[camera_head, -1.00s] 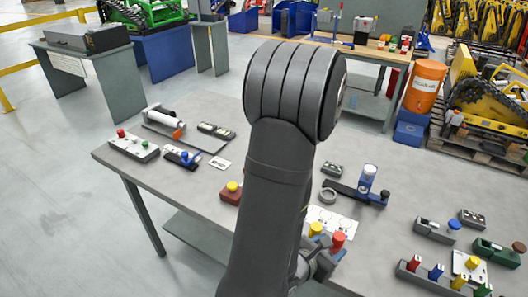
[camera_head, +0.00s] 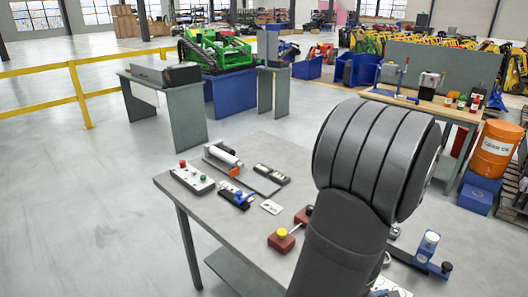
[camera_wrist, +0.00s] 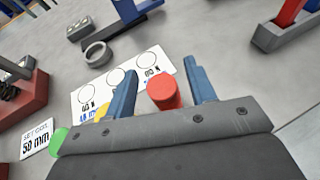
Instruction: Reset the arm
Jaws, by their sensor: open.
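My gripper (camera_wrist: 163,82) shows in the wrist view as two blue fingers standing apart. A red cylinder (camera_wrist: 163,92) shows between and just behind them; I cannot tell whether the fingers touch it. A yellow piece (camera_wrist: 103,112) and a green piece (camera_wrist: 59,138) are partly hidden at the left of the gripper body. A white card with printed circles (camera_wrist: 118,77) lies on the table beyond the fingers. In the head view my dark arm fills the right middle and hides the gripper.
A grey ring (camera_wrist: 97,54) lies beyond the card. Open floor lies left of the table.

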